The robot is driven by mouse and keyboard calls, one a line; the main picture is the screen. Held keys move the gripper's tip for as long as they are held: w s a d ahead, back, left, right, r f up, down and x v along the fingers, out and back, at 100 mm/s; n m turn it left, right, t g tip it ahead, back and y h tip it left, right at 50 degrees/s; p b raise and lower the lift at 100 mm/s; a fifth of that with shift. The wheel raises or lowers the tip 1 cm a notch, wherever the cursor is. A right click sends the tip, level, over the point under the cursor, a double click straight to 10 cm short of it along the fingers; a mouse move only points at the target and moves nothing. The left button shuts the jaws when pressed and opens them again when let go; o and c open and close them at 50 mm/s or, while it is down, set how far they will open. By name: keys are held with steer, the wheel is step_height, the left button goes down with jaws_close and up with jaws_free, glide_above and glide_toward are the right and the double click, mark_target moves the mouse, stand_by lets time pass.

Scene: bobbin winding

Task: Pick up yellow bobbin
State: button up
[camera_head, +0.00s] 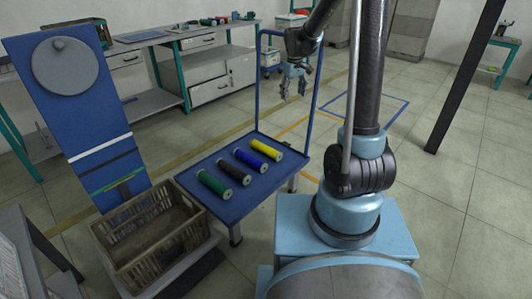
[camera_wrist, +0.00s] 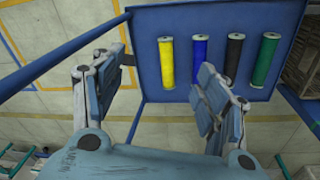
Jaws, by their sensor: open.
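The yellow bobbin (camera_head: 265,150) lies on the blue cart top (camera_head: 262,192), at the far end of a row of bobbins. In the wrist view the yellow bobbin (camera_wrist: 166,62) is at the left of the row, seen between my gripper's fingers and beyond them. My gripper (camera_head: 295,92) is open and empty, raised above and beyond the cart's far right side in the head view. In the wrist view my gripper (camera_wrist: 160,85) has its fingers spread wide. The right finger partly overlaps the view of the cart near the blue bobbin.
Beside the yellow one lie a blue bobbin (camera_head: 250,160), a black-brown bobbin (camera_head: 233,172) and a green bobbin (camera_head: 213,185). The cart's blue handle frame (camera_head: 257,80) rises at its far side. A brown crate (camera_head: 150,240) stands left of the cart.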

steer(key=w+a+f+n, duration=0.2)
steer(key=w+a+f, duration=0.55)
steer(key=f, duration=0.25)
steer(key=n, duration=0.2)
glide_toward(265, 146)
steer(key=f, duration=0.7)
steer(key=shift+w, duration=0.4)
steer(key=shift+w+d+f, duration=0.1)
steer(key=shift+d+f, duration=0.05)
steer(key=shift+f, duration=1.15)
steer(key=shift+d+f, duration=0.1)
steer(key=shift+f, duration=1.2)
steer(key=c, duration=1.3)
